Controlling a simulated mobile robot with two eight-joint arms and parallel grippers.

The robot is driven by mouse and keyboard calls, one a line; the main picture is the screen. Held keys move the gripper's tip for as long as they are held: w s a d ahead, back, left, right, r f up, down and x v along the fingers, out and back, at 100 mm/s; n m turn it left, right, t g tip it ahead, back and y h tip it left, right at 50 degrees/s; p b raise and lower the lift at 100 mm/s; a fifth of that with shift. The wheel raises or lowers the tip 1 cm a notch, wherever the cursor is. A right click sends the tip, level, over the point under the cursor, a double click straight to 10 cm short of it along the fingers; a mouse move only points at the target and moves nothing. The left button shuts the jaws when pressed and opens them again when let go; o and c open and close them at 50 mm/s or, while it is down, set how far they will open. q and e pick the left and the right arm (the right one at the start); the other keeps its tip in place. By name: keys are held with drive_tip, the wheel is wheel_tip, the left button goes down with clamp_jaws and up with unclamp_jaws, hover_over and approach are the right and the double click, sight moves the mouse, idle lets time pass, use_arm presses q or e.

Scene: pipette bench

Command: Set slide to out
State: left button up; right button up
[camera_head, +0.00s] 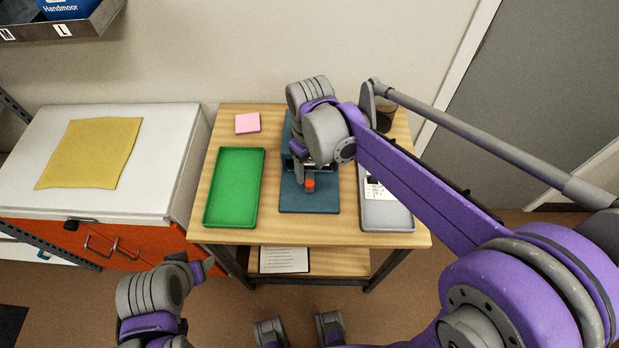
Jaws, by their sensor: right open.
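A dark blue base plate (310,203) lies on the wooden table and carries a small device. A red-orange knob (310,184) shows at the device's near side, and the device's rear is largely hidden behind my right wrist. The slide's position cannot be told. My right gripper (303,173) is open over the device, close behind the knob; whether it touches the knob cannot be told.
A green tray (234,188) lies left of the plate, and a grey tray (386,214) lies right, partly under my right arm. A pink note pad (247,123) and a dark cup (385,122) are at the back. A white cabinet with a yellow cloth (88,153) stands left.

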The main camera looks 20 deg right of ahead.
sight(310, 183)
wheel_tip(310, 183, down, 5)
drive_tip(key=shift+f, duration=0.15)
clamp_jaws()
idle(0.4)
idle(1.1)
